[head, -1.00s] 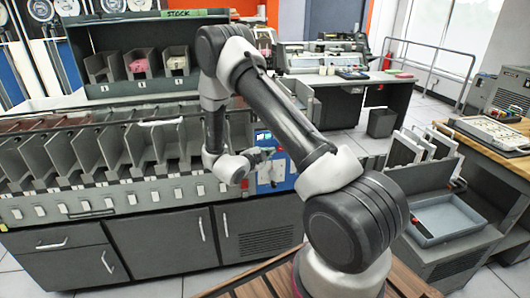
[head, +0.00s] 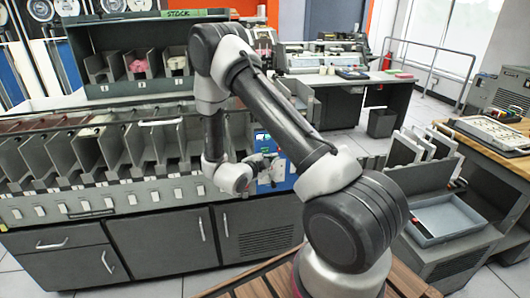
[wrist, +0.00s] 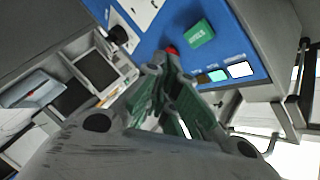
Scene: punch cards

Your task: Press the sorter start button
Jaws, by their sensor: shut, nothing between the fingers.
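The sorter's blue control panel (wrist: 238,42) fills the top of the wrist view. It carries a square green button (wrist: 201,33) with pale lettering too small to read. A red button (wrist: 171,50) sits close by, partly hidden by my fingertips. My gripper (wrist: 166,68) is shut and empty, its tips over the panel's lower edge at the red button, below and left of the green one. I cannot tell whether they touch.
The sorter's row of card pockets (head: 110,150) runs left of my gripper. A grey tray (head: 440,221) and a wooden table (head: 500,140) stand to the right.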

